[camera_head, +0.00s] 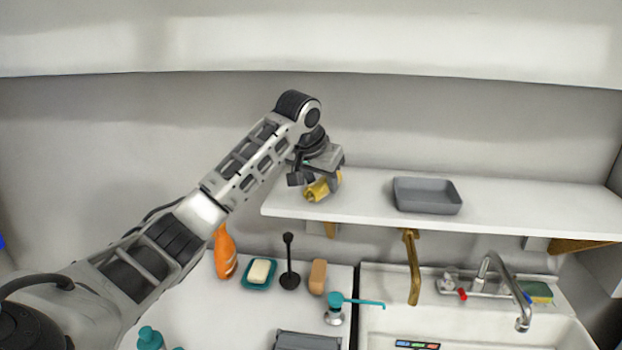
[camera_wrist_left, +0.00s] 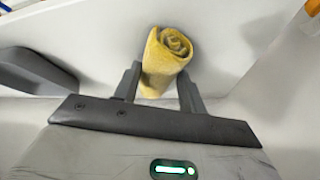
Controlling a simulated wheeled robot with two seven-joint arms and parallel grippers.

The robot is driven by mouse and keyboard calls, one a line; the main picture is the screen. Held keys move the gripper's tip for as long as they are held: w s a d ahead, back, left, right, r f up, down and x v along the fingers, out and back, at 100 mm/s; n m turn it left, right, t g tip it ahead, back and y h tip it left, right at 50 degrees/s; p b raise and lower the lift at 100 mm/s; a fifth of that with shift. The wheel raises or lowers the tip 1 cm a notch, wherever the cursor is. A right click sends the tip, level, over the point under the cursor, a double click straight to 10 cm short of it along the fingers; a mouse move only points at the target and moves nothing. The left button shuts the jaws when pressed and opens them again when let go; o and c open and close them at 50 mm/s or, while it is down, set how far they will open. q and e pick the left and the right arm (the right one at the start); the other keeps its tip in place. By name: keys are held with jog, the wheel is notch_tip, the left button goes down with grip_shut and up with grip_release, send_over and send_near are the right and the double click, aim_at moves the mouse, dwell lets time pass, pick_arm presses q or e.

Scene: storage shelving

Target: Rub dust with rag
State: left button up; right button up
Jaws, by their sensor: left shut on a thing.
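My left gripper (camera_head: 312,184) is over the left end of the white shelf (camera_head: 370,196). It is shut on a yellow rolled-up rag (camera_head: 319,188). In the left wrist view the rag (camera_wrist_left: 166,62) sits between the two fingers of the left gripper (camera_wrist_left: 160,85), with its spiral end facing out over the white shelf. I cannot tell whether the rag touches the shelf surface. No dust is clearly visible on the shelf. My right gripper is in neither view.
A grey tray (camera_head: 427,196) stands on the shelf right of the rag. Below are an orange bottle (camera_head: 225,254), a soap dish (camera_head: 259,273), a black-handled tool (camera_head: 289,264), a brown block (camera_head: 318,276) and a sink faucet (camera_head: 500,280). Shelf between rag and tray is clear.

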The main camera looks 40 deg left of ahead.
aim_at(373, 193)
pick_arm(q)
jog(key=shift+w+d, duration=0.5)
jog(key=shift+d, duration=0.3)
jog(key=shift+w+d, duration=0.45)
jog(key=shift+d, duration=0.35)
jog(key=shift+w+d+f, duration=0.1)
jog(key=shift+w+d, duration=0.45)
jog(key=shift+d, duration=0.5)
jog(key=shift+w+d+r, duration=0.1)
jog(key=shift+w+d, duration=0.5)
jog(key=shift+d, duration=0.45)
jog(key=shift+w+d+f, duration=0.1)
jog(key=shift+w+d, duration=0.45)
jog(key=shift+d, duration=0.5)
jog(key=shift+r, duration=3.1)
jog(key=shift+r, duration=0.1)
jog(key=shift+r, duration=1.4)
jog(key=shift+s+a, duration=0.1)
